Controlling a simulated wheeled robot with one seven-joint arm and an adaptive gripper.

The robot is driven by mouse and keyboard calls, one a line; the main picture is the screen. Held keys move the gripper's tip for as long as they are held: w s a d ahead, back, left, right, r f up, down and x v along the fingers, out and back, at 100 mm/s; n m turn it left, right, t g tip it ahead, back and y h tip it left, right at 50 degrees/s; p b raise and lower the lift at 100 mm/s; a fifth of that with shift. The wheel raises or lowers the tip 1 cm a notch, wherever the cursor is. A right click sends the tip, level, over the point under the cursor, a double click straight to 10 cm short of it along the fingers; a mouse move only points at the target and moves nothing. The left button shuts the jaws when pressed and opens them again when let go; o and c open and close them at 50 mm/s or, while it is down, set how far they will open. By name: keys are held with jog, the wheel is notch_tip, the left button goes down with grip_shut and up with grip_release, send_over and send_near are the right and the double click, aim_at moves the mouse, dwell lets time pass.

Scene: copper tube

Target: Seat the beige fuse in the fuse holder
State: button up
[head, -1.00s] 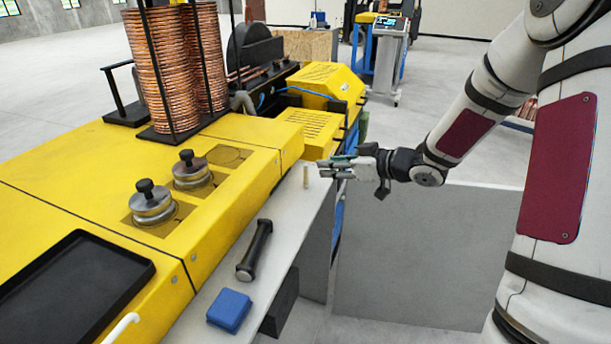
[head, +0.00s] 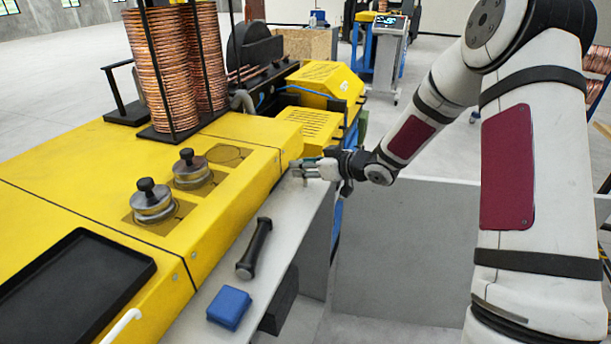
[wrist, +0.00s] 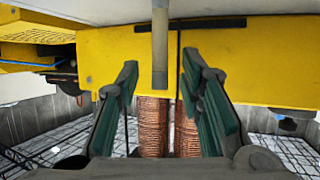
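The beige fuse (wrist: 160,45) shows in the wrist view as an upright cylinder, its free end between my fingertips with a gap on each side. In that view the picture is upside down, and the fuse hangs from the pale shelf at the top. My gripper (wrist: 160,75) is open, with green-lined fingers left and right of the fuse. In the head view my gripper (head: 297,169) is at the far part of the shelf, close to the yellow machine, and hides most or all of the fuse. I cannot make out a fuse holder for certain.
The grey shelf (head: 215,288) runs along the yellow machine (head: 235,215). On it lie a black bar with thick ends (head: 255,248) and a blue block (head: 229,308). A black tray (head: 75,290), two metal knobs and copper coils (head: 165,70) are on the machine.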

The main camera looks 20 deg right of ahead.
grip_shut()
jog(key=shift+r, duration=0.1)
